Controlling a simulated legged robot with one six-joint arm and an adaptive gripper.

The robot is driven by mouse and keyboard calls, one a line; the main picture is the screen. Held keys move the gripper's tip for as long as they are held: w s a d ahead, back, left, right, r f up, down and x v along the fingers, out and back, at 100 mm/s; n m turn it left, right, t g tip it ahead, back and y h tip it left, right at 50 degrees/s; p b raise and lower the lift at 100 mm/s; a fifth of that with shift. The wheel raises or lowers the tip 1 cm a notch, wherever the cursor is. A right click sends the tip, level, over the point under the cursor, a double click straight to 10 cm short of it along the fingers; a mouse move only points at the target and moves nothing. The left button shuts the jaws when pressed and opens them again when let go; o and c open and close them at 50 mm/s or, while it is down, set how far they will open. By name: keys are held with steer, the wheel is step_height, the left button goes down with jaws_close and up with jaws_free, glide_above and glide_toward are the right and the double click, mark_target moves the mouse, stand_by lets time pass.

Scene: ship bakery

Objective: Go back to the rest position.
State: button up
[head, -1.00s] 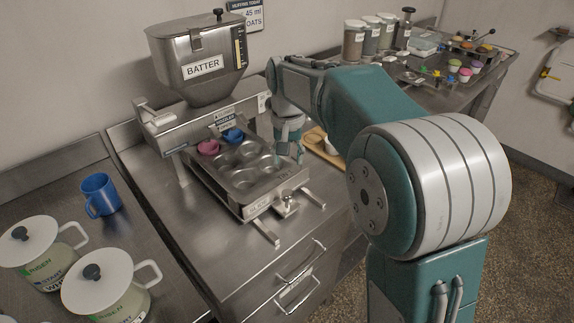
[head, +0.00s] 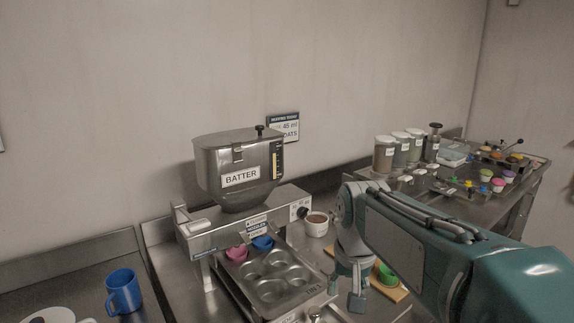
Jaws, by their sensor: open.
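My gripper (head: 357,300) hangs at the end of my teal and white arm, just right of the muffin tin. Its fingers point down, look apart, and hold nothing that I can see. The muffin tin (head: 306,303) sits under the batter dispenser (head: 212,170). A pink cup (head: 237,253) and a blue cup (head: 262,243) sit in its back wells; the other wells in view look empty. My arm comes in from the lower right and covers part of the counter.
A wooden board (head: 393,293) with a green cup (head: 388,274) lies right of my gripper. A white bowl (head: 316,225) of brown contents stands behind. A blue mug (head: 124,291) is at the left. Jars (head: 384,153) and a tray of coloured cups (head: 520,164) are at the back right.

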steer(key=s+d+f+t, duration=0.1)
steer(key=s+d, duration=0.1)
steer(key=s, duration=0.6)
steer(key=s+d+f+n+t, duration=0.1)
steer(key=s+d+f+t, duration=0.1)
steer(key=s, duration=0.7)
steer(key=shift+s+d+t, duration=0.2)
steer(key=shift+d+t, duration=0.1)
